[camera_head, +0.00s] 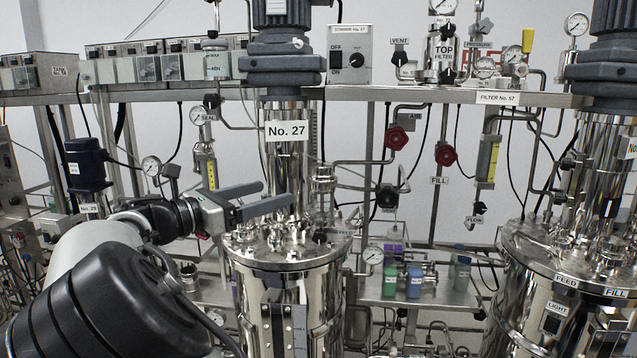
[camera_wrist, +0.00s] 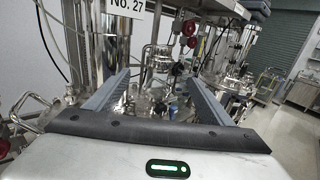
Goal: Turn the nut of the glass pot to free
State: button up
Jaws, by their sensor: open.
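My gripper (camera_head: 276,194) is open and empty, its two grey fingers pointing right above the lid of the steel vessel marked No. 27 (camera_head: 290,250). In the wrist view the fingers (camera_wrist: 158,80) stand wide apart, with lid fittings showing between and beyond them. A small shiny, glass-like pot (camera_head: 323,183) stands on the lid, right of the steel column and beyond the fingertips. It seems to show in the wrist view (camera_wrist: 157,62) too, past the fingertips. I cannot make out its nut clearly in either view. No contact between fingers and fittings is visible.
The steel column with the No. 27 sign (camera_head: 288,131) rises close behind the fingers. A shelf rail (camera_head: 420,95) with gauges, red valve knobs (camera_head: 397,138) and pipes runs behind. Another steel vessel (camera_head: 540,270) stands at right. Coloured bottles (camera_head: 414,281) sit on a low shelf.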

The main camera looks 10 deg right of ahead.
aim_at(311, 183)
jog(key=x, duration=1.6)
jog(key=shift+s, duration=0.1)
jog(key=c, duration=1)
jog(key=shift+c, duration=0.2)
